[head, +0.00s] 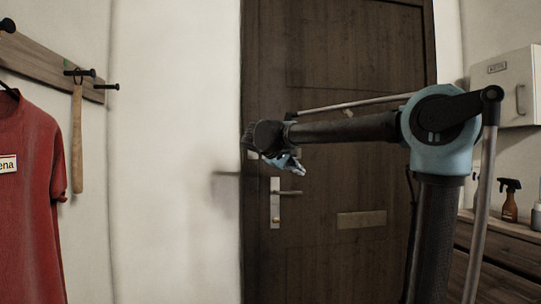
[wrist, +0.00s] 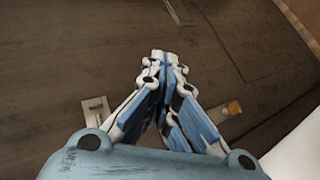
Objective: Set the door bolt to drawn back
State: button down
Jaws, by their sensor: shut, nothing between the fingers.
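The dark wooden door (head: 330,252) stands shut in front of me. In the wrist view, a metal fitting with a small orange-brown knob (wrist: 233,107), which looks like the door bolt, lies on the door right of my fingers, near the door's edge. My finger partly covers it, so its setting cannot be told. In the head view the bolt is not clear behind my gripper (head: 297,168), which is in front of the door above the handle. My gripper also shows in the wrist view (wrist: 164,57), fingertips together and empty, apart from the knob.
A lever handle on a metal plate (head: 275,208) sits below my gripper, and a flat plate (head: 361,220) is right of it. A red shirt (head: 32,190) and a rack (head: 45,62) are at left. A cabinet (head: 505,88) and spray bottle (head: 510,205) are at right.

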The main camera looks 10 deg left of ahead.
jog(key=a+r+n+t, duration=0.1)
jog(key=a+r, duration=0.4)
jog(key=a, duration=0.5)
jog(key=a+r+n+t, duration=0.1)
jog(key=a+r+t, duration=0.2)
jog(key=a, duration=0.7)
notch_tip(320, 180, up, 2)
jog(key=shift+w, duration=0.1)
jog(key=s+d+x, duration=0.1)
jog(key=d+x, duration=0.1)
jog(key=x, duration=1.1)
jog(key=shift+s+f, duration=0.1)
jog(key=shift+f, duration=0.05)
